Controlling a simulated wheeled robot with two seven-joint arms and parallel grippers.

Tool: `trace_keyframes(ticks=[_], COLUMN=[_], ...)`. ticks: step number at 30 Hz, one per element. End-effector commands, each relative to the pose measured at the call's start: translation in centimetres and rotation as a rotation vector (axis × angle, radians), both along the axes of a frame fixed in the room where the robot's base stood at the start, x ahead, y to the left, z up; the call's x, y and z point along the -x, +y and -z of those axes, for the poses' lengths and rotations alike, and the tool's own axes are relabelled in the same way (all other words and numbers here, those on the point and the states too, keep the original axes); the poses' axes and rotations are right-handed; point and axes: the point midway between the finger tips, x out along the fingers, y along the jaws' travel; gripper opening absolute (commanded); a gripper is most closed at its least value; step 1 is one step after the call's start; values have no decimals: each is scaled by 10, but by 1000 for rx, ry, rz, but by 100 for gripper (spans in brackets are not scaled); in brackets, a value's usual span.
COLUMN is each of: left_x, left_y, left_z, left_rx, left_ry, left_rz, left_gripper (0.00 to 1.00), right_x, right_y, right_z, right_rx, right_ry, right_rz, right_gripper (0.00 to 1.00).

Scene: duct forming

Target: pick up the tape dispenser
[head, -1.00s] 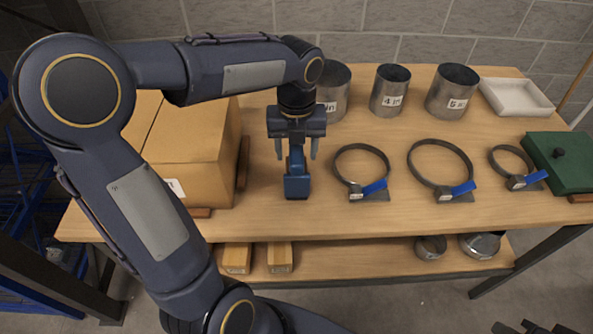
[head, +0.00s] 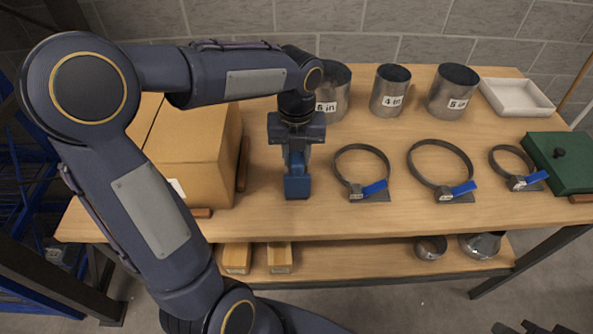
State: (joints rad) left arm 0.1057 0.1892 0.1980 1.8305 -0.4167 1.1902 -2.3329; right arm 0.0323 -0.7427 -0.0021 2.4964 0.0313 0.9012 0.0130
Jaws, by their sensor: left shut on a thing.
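The blue tape dispenser (head: 297,186) stands on the wooden table between the cardboard box and the nearest ring clamp. My left gripper (head: 297,154) points down over it from above and is shut on its upper part. The fingers are partly hidden by the wrist and the gripper body. The dispenser appears to rest on the table; a gap under it cannot be made out. My right gripper is not in view.
A cardboard box (head: 192,150) stands close on the left. Several ring clamps with blue handles, the first one (head: 375,190) nearby, lie to the right. Metal cylinders (head: 390,92), a white tray (head: 518,98) and a green case (head: 566,165) are further off.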

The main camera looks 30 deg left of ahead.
Motion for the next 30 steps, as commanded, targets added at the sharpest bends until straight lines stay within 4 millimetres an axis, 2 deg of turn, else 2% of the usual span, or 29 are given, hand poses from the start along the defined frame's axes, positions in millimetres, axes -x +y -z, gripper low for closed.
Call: trace_keyframes(ticks=[8, 21, 25, 30], left_x=[-1, -1, -1, 0], left_y=[0, 0, 0, 0], left_z=[-8, -88, -98, -101], left_rx=[-1, 0, -1, 0], left_ry=[-3, -4, -3, -1], left_rz=[0, 1, 1, 0], left_gripper=[0, 0, 0, 0], right_x=[0, 0, 0, 0], right_y=[0, 0, 0, 0], right_z=[-1, -6, -7, -7], right_rx=[0, 0, 0, 0], right_ry=[0, 0, 0, 0], right_rz=[0, 0, 0, 0], right_gripper=[0, 0, 0, 0])
